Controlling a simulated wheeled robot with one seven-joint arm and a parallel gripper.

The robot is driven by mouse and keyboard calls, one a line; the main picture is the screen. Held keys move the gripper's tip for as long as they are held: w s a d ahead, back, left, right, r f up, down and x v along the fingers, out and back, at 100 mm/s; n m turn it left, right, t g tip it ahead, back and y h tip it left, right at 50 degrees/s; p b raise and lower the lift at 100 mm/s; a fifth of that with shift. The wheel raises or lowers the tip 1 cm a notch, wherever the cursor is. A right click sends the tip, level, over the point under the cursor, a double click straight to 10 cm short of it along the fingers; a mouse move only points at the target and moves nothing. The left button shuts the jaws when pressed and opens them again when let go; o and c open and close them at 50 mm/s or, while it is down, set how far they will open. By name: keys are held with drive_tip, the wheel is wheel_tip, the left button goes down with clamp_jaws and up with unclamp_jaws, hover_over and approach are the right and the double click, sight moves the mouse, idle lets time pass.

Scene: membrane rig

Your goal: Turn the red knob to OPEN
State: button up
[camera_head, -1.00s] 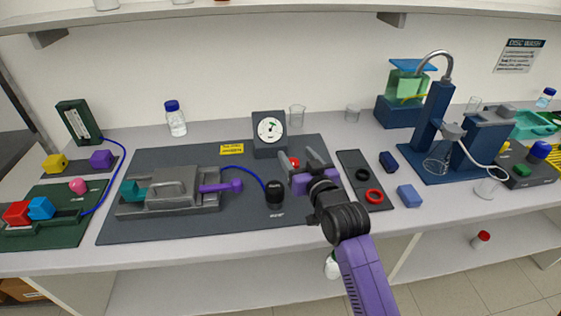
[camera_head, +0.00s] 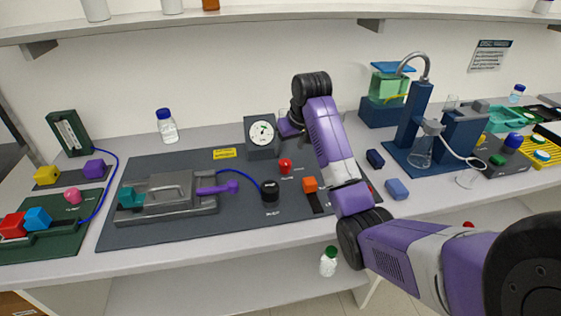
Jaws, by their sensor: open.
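The red knob (camera_head: 285,166) stands on the dark mat, just below and right of the gauge. The tiny label beside it is too small to read, so I cannot tell its setting. My gripper (camera_head: 288,127) is open, behind and above the red knob, right of the gauge (camera_head: 262,136). It is apart from the knob. My wrist and forearm hide much of it, and its fingertips are hard to make out. The dark mat (camera_head: 125,176) also bears a grey clamp-like rig (camera_head: 165,195) with a purple handle (camera_head: 218,188).
A black knob (camera_head: 270,190) and an orange block (camera_head: 310,184) stand in front of the red knob. A blue stand (camera_head: 408,128) with a tank is to the right. A shelf (camera_head: 180,27) runs above.

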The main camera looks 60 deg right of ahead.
sight(285, 162)
drive_tip(key=x, duration=0.5)
drive_tip(key=p+x, duration=0.1)
drive_tip(key=x, duration=0.2)
drive_tip(key=shift+s+a+f, duration=0.1)
drive_tip(key=shift+s+a, duration=0.15)
drive_tip(key=shift+a, duration=0.05)
drive_tip(key=shift+c, duration=0.2)
clamp_jaws()
